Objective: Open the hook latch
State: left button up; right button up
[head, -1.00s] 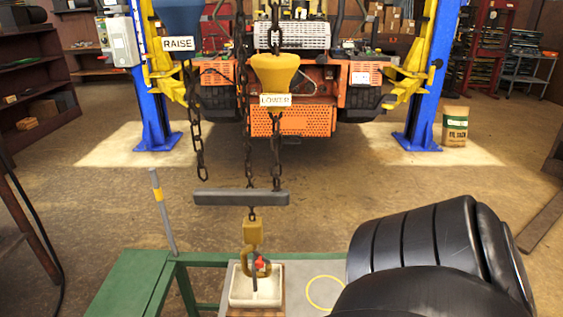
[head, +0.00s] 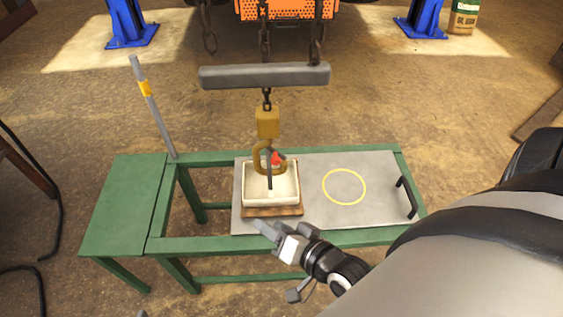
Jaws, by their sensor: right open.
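A brass-coloured hook (head: 258,160) hangs from a yellow block (head: 267,122) on a chain under a grey bar (head: 264,75). A small red latch piece (head: 275,159) shows at the hook's mouth. The hook is around or against the dark upright handle (head: 269,176) of a white tray (head: 270,200); I cannot tell exactly how they engage. The tray sits on a brown wooden board. My right gripper (head: 275,231) is open and empty, low in front of the board near the table's front edge, apart from the hook.
The green table (head: 205,245) carries a grey plate (head: 310,170) with a yellow ring (head: 344,187) and a black handle (head: 406,197). A grey lever (head: 153,108) with a yellow band stands at left. Chains hang above the bar. The plate right of the tray is clear.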

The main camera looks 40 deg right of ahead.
jog(key=d+f+m+t+h+b, duration=0.3)
jog(key=d+m+t+h+b, duration=0.15)
jog(key=d+m, duration=0.5)
jog(key=m, duration=0.2)
send_near(277, 163)
jog(key=shift+g+h, duration=0.35)
jog(key=shift+h, duration=0.1)
jog(key=w, duration=0.8)
jog(key=shift+w+d+r+p, duration=0.15)
jog(key=shift+d+r+p, duration=0.05)
jog(key=shift+d+p, duration=0.15)
grip_shut()
